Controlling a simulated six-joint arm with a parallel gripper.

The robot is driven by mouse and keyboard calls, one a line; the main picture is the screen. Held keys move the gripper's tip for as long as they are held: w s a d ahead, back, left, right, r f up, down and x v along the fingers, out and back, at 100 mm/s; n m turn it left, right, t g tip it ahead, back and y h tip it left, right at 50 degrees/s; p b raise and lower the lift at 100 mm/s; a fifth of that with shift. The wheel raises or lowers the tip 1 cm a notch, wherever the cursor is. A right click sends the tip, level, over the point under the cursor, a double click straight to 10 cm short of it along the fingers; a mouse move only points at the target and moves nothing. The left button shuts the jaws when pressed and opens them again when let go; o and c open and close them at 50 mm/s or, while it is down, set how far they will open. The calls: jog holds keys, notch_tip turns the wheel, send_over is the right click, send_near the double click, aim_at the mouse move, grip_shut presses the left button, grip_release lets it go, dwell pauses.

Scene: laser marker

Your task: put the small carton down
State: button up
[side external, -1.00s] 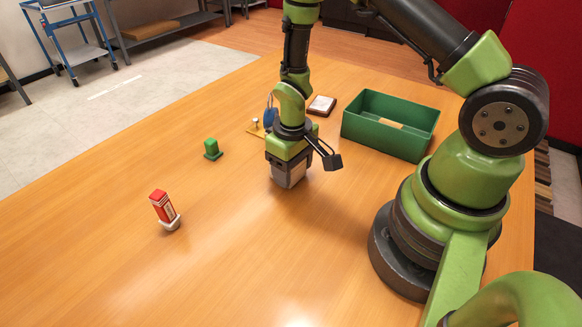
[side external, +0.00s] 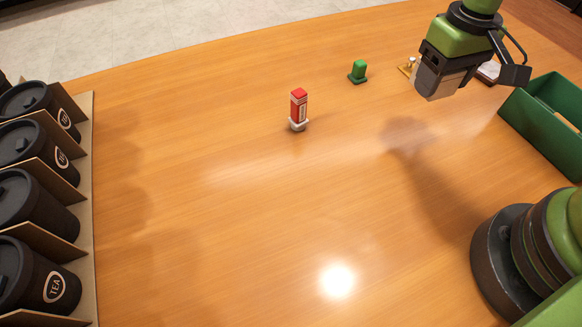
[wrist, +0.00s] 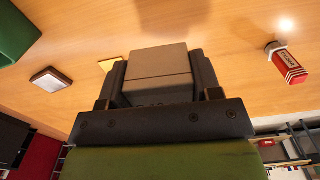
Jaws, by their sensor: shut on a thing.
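The small carton (side external: 434,80) is a plain grey box, held between the fingers of my gripper (side external: 440,75) in the side external view. The gripper is shut on it and holds it above the wooden table (side external: 250,220), with its shadow apart on the wood. The wrist view shows the carton (wrist: 158,75) between the dark fingers of my gripper (wrist: 158,85), a seam line across its face. The carton's underside and what lies straight below it are hidden.
A red box (side external: 299,105) stands in a white base, with a green block (side external: 358,70) beyond it. A yellow-based item (side external: 407,67) and a green bin (side external: 550,120) are near the gripper. Black tea cups (side external: 45,205) fill a rack at left. The middle table is clear.

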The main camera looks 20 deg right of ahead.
jog(key=w+a+n, duration=0.2)
jog(key=w+a, duration=0.2)
jog(key=a, duration=0.9)
jog(key=n, duration=0.3)
send_near(272, 192)
notch_tip(272, 192, down, 2)
jog(key=shift+f, duration=2.3)
jog(key=shift+f, duration=0.15)
jog(key=o, duration=1)
jog(key=shift+c, duration=0.2)
